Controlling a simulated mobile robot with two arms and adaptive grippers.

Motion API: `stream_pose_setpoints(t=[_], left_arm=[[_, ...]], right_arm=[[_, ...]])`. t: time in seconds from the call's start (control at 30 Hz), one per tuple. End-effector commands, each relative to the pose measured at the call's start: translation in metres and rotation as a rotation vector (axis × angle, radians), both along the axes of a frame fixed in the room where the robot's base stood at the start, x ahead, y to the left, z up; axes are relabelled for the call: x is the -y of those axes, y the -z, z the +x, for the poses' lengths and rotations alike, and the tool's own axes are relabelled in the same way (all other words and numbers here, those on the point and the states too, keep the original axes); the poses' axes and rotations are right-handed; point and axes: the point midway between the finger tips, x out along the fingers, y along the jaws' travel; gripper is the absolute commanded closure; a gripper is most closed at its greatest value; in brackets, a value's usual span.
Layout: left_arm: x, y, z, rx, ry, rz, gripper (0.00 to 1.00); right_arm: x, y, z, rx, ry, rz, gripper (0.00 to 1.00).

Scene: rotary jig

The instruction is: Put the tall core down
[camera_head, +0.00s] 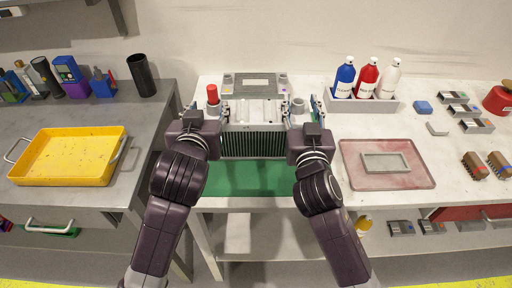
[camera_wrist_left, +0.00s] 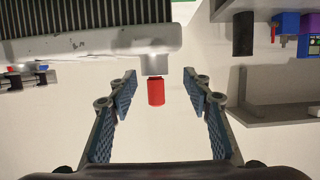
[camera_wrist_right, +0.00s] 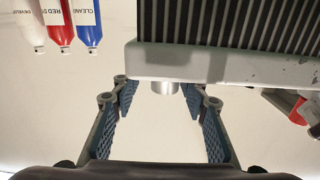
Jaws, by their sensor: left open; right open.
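The tall core (camera_head: 252,146), a finned dark block with pale end tanks, is between my two grippers in the head view. My left gripper (camera_head: 213,112) is at its left side and my right gripper (camera_head: 312,110) at its right. In the left wrist view the open fingers (camera_wrist_left: 160,90) are either side of a red-capped port (camera_wrist_left: 156,92) on the tank (camera_wrist_left: 90,45), with gaps. In the right wrist view the open fingers (camera_wrist_right: 165,90) flank a bare metal port (camera_wrist_right: 165,88) on the other tank (camera_wrist_right: 215,67). The core's underside contact is hidden.
A grey plate (camera_head: 254,82) lies behind the core, and a green mat (camera_head: 245,182) is below it. Bottles in a rack (camera_head: 370,106) and a red tray (camera_head: 411,178) are to the right. A yellow tray (camera_head: 22,170) is on the left bench.

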Motion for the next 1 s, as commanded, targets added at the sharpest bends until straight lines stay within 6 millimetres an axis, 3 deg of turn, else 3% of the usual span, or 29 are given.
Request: stream_pose_setpoints(t=[0.1,0.3,0.57,0.67,1.0], left_arm=[[0.001,-0.007,-0.025,-0.001,0.001,-0.004,0.55],[0.001,-0.017,-0.058,-0.002,-0.001,-0.004,0.55],[-0.001,-0.022,-0.074,-0.002,-0.006,0.002,0.55],[-0.001,-0.022,-0.074,-0.002,-0.005,0.003,0.55],[0.0,-0.022,-0.073,-0.001,-0.005,0.003,0.55]], right_arm=[[0.0,0.0,0.0,0.0,-0.001,0.001,0.59],[-0.001,0.0,0.0,0.0,-0.001,0.001,0.59],[-0.001,0.0,-0.005,0.0,-0.002,0.002,0.59],[-0.001,0.001,-0.016,-0.002,-0.002,0.001,0.59],[-0.001,0.002,-0.081,-0.003,-0.003,0.003,0.59]])
